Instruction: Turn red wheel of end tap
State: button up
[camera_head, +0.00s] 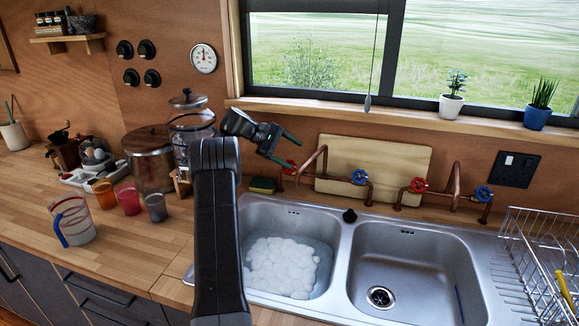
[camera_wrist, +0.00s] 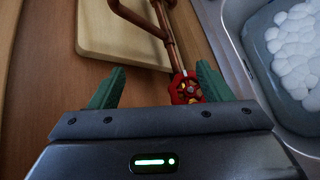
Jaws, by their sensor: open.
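The end tap at the left has a copper pipe (camera_head: 311,160) and a red wheel (camera_head: 289,168), partly hidden behind my gripper's fingers in the head view. In the wrist view the red wheel (camera_wrist: 185,88) sits between the two green fingertips, nearer the right one. My gripper (camera_head: 292,153) is open and empty, reaching over the counter at the wall. It also shows in the wrist view (camera_wrist: 160,85). A second red wheel (camera_head: 418,185) is on the other tap at the right. Blue wheels (camera_head: 359,177) (camera_head: 484,194) sit on both taps.
A wooden board (camera_head: 395,165) leans on the wall behind the left tap. A yellow-green sponge (camera_head: 262,185) lies beside the tap. The left basin (camera_head: 335,232) holds foam; the right basin (camera_head: 440,265) is empty. A dish rack (camera_head: 520,240) stands at the right.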

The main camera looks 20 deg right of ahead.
jog(key=shift+r, duration=2.2)
jog(key=shift+r, duration=0.1)
